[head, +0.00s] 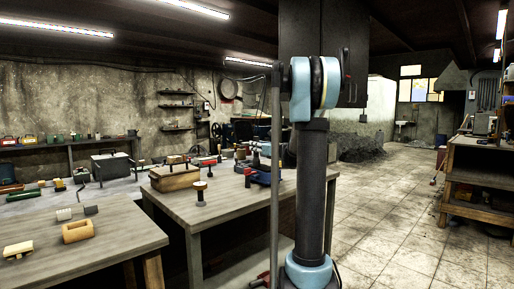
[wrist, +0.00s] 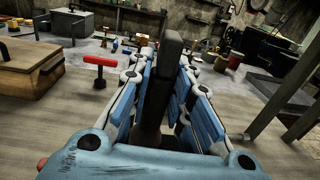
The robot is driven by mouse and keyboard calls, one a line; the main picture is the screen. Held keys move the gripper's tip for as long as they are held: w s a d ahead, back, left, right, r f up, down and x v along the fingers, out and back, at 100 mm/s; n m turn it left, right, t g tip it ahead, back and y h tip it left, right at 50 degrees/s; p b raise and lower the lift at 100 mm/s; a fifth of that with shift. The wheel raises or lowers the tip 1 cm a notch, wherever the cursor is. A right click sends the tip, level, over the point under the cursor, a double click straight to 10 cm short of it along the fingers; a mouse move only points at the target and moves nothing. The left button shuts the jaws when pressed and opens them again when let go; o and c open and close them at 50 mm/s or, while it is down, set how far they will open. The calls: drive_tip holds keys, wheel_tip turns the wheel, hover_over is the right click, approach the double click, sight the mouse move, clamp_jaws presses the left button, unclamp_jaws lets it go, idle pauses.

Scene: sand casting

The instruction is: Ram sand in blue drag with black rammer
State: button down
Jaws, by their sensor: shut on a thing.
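In the wrist view my gripper (wrist: 165,75) is shut on a dark upright bar, the black rammer (wrist: 168,62), which stands up between the blue-and-white fingers. Its lower end is hidden by the fingers and the gripper body. In the head view a dark blue boxy thing, which looks like the blue drag (head: 262,178), sits on the middle table, partly behind my arm. Its inside and any sand in it cannot be made out. I cannot make out the blue drag in the wrist view.
A wooden box (head: 174,178) stands on the middle table (head: 232,208), with a red T-handled tool (wrist: 98,66) near it. The left table (head: 110,235) holds wooden blocks. Open floor lies to the right.

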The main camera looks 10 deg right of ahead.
idle(0.3)
drive_tip(key=shift+r, duration=1.45)
drive_tip(key=shift+r, duration=2.55)
